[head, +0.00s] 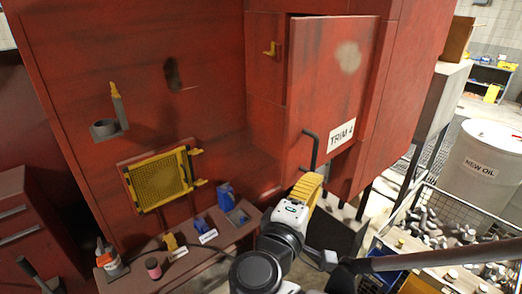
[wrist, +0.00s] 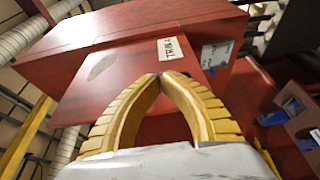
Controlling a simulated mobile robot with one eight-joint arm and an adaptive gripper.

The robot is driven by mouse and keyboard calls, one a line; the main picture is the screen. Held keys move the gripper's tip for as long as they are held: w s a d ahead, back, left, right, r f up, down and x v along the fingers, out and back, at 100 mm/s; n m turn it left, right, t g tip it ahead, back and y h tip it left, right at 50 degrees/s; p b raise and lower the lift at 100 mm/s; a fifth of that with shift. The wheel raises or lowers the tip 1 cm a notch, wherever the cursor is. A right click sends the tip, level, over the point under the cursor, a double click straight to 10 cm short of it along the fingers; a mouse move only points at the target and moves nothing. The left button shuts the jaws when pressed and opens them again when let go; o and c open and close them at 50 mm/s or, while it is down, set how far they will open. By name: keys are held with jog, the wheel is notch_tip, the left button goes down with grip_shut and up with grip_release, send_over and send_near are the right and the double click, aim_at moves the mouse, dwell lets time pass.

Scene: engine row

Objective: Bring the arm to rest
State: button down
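My gripper (head: 309,187) is in front of the lower part of the red door panel marked TRIM 4 (head: 315,85) in the head view. In the wrist view its two yellow fingers curve together (wrist: 159,80) and their tips meet. There is an empty gap between the fingers lower down, and I see no object held. A dark bar handle (head: 308,150) is on the panel just above the fingers in the head view; I cannot tell whether they touch. The panel also fills the middle of the wrist view (wrist: 120,85).
A shelf (head: 215,250) with blue and yellow parts runs along the wall at lower left. A yellow mesh frame (head: 158,182) hangs above it. A NEW OIL drum (head: 480,165) and a wire bin of metal parts (head: 440,235) stand at right.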

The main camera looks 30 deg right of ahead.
notch_tip(320, 180, down, 27)
jog(key=w+a+m+g+y+b, duration=0.2)
jog(key=y+b, duration=0.4)
jog(key=b, duration=1.1)
jog(key=a+f+m+y+b, duration=0.2)
jog(key=a+f+y+b, duration=0.2)
jog(key=f+b, duration=0.5)
jog(key=a+f+m+y+b, duration=0.2)
jog(key=a+f+y+b, duration=0.3)
jog(key=a+f+b, duration=0.4)
jog(key=shift+w+f+b, duration=0.15)
jog(key=shift+f+b, duration=0.2)
jog(key=shift+f, duration=0.3)
